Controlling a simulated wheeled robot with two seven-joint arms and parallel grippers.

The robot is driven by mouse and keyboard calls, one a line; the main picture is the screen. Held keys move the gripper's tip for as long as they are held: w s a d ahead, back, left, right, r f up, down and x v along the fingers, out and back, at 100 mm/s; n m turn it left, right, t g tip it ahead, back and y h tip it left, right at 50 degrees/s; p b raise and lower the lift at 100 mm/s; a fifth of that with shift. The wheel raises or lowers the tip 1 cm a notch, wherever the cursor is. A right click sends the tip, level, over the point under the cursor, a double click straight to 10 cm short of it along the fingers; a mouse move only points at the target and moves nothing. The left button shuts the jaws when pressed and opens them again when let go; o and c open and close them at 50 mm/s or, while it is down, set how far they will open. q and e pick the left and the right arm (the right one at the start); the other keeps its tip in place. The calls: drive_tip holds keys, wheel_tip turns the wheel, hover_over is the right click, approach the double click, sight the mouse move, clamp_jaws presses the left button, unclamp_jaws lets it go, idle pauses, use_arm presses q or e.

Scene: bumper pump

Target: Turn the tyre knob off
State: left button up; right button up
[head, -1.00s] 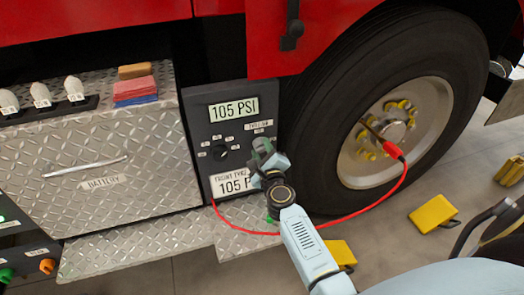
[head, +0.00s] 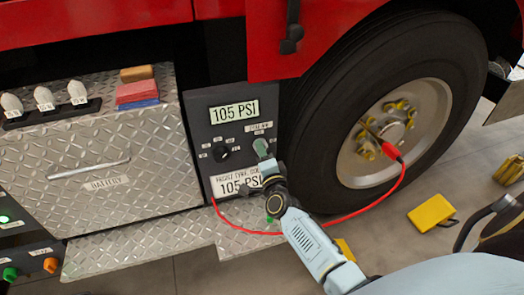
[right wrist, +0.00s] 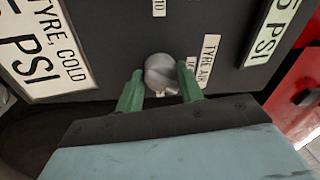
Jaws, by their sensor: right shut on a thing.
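The tyre knob (right wrist: 162,73) is a round grey knob on the dark control panel (head: 200,121), beside a small "TYRE AIR" label (right wrist: 208,60). In the right wrist view it sits between the green fingertips of my right gripper (right wrist: 160,82), which is shut on it. In the head view my right gripper (head: 262,150) is at the right side of the panel and hides most of the knob. Which way the knob points is hard to tell. My left gripper is not in view.
The panel has a black selector knob (head: 221,153), an upper "105 PSI" display (head: 234,111) and a lower one (head: 236,184). A red hose (head: 345,216) loops from the panel to the wheel (head: 400,130).

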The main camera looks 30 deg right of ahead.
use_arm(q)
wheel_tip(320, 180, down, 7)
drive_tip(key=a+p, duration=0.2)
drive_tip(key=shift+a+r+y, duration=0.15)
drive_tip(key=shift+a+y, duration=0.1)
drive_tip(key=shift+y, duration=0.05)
use_arm(e)
drive_tip(key=shift+d+f+n+t+y, duration=0.15)
drive_tip(key=shift+n+y, duration=0.1)
drive_tip(key=shift+n, duration=1.55)
drive_tip(key=shift+a+n+t+y, duration=0.15)
drive_tip(key=shift+n+y, duration=0.1)
drive_tip(key=shift+n, duration=1.55)
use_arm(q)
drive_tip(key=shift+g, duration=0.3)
use_arm(e)
drive_tip(key=shift+d, duration=0.1)
drive_tip(key=o, duration=1)
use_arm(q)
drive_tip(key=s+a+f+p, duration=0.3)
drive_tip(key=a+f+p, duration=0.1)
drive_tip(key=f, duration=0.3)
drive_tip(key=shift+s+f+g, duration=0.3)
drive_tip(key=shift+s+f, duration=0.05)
use_arm(e)
drive_tip(key=v, duration=1.3)
drive_tip(key=shift+s, duration=0.25)
